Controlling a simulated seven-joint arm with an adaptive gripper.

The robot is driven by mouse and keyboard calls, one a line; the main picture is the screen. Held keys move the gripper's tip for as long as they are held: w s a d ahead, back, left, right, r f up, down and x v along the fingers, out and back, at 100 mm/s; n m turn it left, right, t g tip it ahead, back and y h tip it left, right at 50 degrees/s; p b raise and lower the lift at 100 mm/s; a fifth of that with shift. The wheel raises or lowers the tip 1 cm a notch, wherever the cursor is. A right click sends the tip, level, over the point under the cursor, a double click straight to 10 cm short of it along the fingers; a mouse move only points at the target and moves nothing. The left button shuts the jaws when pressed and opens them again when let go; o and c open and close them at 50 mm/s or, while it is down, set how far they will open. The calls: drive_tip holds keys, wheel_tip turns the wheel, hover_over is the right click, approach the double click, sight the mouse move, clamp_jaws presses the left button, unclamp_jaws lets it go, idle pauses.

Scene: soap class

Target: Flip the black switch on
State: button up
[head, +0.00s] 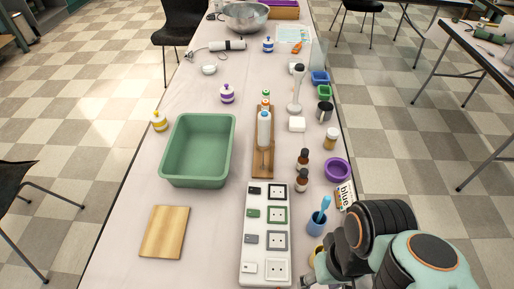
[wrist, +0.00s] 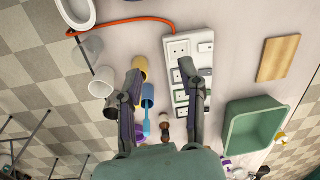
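The white power strip (head: 264,235) lies along the table's near middle, with several sockets on its right and switches on its left. The black switch (head: 254,190) is at the far end, left of the black-framed socket (head: 277,191); green, grey and white switches follow nearer. I cannot tell its on or off position. My gripper (wrist: 160,72) is open and empty, above the table beside the strip's near end, apart from the black switch.
A blue cup with a brush (head: 317,222), brown bottles (head: 302,180) and a purple bowl (head: 337,170) stand right of the strip. A wooden stand with bottles (head: 263,165) is just beyond it. A green tub (head: 198,150) and wooden board (head: 165,231) are left. An orange cable (wrist: 120,22) runs from the strip.

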drive_tip(key=c, duration=0.5)
drive_tip(key=shift+n, duration=0.4)
clamp_jaws()
drive_tip(key=w+a+r+n+t, duration=0.1)
drive_tip(key=w+r+n, duration=0.25)
drive_tip(key=w, duration=0.35)
drive_tip(key=w+a+r+n+t, duration=0.1)
drive_tip(key=w+a+r+n, duration=0.1)
drive_tip(key=w+n, duration=0.45)
drive_tip(key=w+a+r+n+t, duration=0.1)
drive_tip(key=w+r+n, duration=0.15)
drive_tip(key=w, duration=0.55)
drive_tip(key=w+a+f+n+g, duration=0.1)
drive_tip(key=w+a+f, duration=0.2)
drive_tip(key=f, duration=0.4)
drive_tip(key=w+a+f+n+g, duration=0.1)
drive_tip(key=w+a+f+n, duration=0.1)
drive_tip(key=w+a+f, duration=0.2)
wheel_tip(320, 180, down, 4)
drive_tip(key=shift+w+r+g+y, duration=0.2)
drive_tip(key=shift+w+g+y, duration=0.15)
drive_tip(key=shift+w, duration=0.3)
drive_tip(key=shift+n, duration=0.25)
